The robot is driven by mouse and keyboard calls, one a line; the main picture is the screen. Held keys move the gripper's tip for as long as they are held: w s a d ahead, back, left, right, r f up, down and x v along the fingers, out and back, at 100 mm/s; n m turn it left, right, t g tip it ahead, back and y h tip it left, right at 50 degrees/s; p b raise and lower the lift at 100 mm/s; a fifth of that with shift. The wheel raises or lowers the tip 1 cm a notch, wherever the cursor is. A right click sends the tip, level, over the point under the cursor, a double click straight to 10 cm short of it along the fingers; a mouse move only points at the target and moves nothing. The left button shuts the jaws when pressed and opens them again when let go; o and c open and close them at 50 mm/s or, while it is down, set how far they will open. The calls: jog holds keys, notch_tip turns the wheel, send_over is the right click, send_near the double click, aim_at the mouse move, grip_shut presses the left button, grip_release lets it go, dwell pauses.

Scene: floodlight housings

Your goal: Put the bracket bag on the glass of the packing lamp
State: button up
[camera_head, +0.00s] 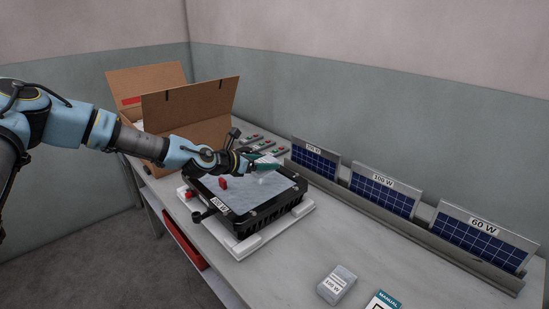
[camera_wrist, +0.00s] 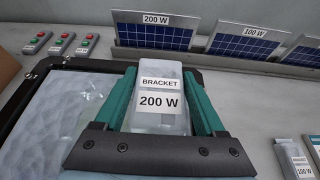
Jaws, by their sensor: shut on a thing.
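The bracket bag (camera_wrist: 158,92) is a clear pouch with white labels reading "BRACKET" and "200 W". My gripper (camera_wrist: 161,105) is shut on it, a teal finger on each side. In the head view my gripper (camera_head: 258,163) is over the far side of the packing lamp (camera_head: 243,222). The lamp is a black housing lying with its pale glass (camera_head: 242,194) facing up; its front label is too small to read surely. In the wrist view the glass (camera_wrist: 62,112) is left of the bag. I cannot tell whether the bag touches the lamp.
The lamp rests on white packing (camera_head: 287,220) on the grey table. An open cardboard box (camera_head: 190,110) stands behind left. Solar panels (camera_head: 383,194) stand in a rail at right. A "100 W" bag (camera_head: 337,284) and a manual (camera_head: 383,301) lie in front. Small switch boxes (camera_wrist: 61,43) lie behind.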

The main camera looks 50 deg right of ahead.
aim_at(265, 186)
jog(key=shift+d, duration=0.15)
jog(key=shift+f+b, duration=0.35)
jog(key=shift+f, duration=0.25)
jog(key=shift+f+b, duration=1.65)
jog(key=shift+f, duration=0.85)
jog(key=o, duration=1.5)
jog(key=b+v, duration=0.2)
jog(key=v, duration=0.7)
jog(key=shift+a+b, duration=0.2)
jog(key=shift+b, duration=0.15)
jog(key=shift+a+r, duration=0.35)
jog(key=shift+a, duration=0.3)
